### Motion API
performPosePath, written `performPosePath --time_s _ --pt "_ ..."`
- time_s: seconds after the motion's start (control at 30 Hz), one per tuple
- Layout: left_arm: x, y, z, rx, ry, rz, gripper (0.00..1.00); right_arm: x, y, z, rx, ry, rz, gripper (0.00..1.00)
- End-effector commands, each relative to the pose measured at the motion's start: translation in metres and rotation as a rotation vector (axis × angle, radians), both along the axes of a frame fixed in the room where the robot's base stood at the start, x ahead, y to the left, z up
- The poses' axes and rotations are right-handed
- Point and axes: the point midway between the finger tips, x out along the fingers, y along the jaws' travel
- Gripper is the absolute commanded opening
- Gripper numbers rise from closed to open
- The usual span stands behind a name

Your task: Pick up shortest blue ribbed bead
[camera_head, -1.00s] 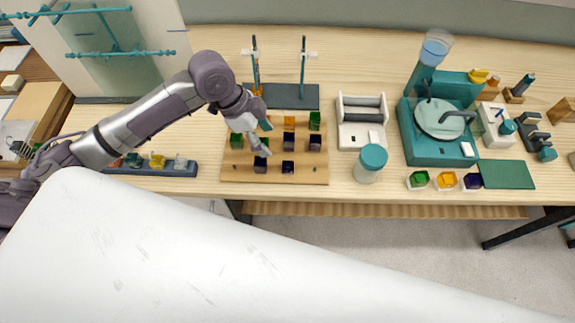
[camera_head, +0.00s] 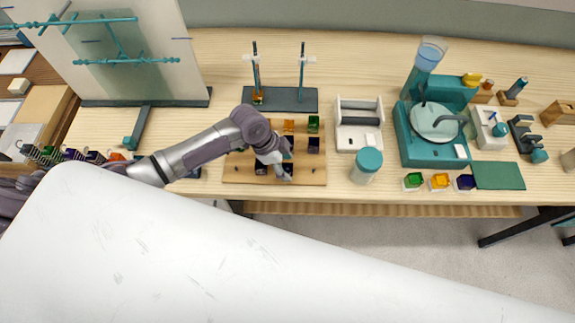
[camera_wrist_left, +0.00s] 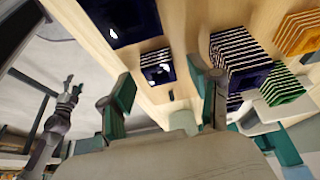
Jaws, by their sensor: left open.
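In the left wrist view, a short dark-blue ribbed bead (camera_wrist_left: 158,66) stands on a wooden board (camera_wrist_left: 185,30), ahead of the gap between my fingers. A taller blue ribbed bead (camera_wrist_left: 235,60) stands to its right, and a bigger dark-blue block (camera_wrist_left: 125,20) above left. My left gripper (camera_wrist_left: 165,88) is open and empty, its teal fingertips apart. In the head view my left gripper (camera_head: 281,172) is over the front middle of the board (camera_head: 308,176), hiding several beads. A blue bead (camera_head: 314,145) shows right of it. A purple-grey arm end, apparently my right gripper (camera_wrist_left: 70,92), is small and far below.
On the board, a green bead (camera_head: 314,123) and an orange bead (camera_head: 289,126) stand behind the gripper. A stand with two rods (camera_head: 281,98) is behind the board. A white holder (camera_head: 359,125) and a teal-lidded jar (camera_head: 366,165) stand to its right.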

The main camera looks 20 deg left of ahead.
Motion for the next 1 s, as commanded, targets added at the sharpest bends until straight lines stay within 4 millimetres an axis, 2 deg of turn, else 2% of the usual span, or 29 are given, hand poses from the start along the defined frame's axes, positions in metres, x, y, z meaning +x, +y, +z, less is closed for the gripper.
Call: performPosePath --time_s 0.27,0.37,0.67,1.0 --pt "0.0006 -0.0016 -0.0054 0.001 -0.001 -0.001 0.62 -0.0002 0.0051 0.0008 0.006 0.000 -0.002 0.62" --pt "0.0005 -0.0016 -0.0053 0.001 -0.001 -0.001 0.49 -0.0003 0.0060 0.0008 0.007 0.001 -0.003 0.62" --pt "0.0006 -0.0014 -0.0050 0.001 -0.001 0.000 0.00 -0.0003 0.0056 0.0008 0.006 0.000 -0.003 0.62" --pt "0.0012 -0.0012 -0.0018 0.001 -0.002 0.000 0.00 -0.0003 0.0023 -0.0010 0.003 0.001 -0.002 0.62"
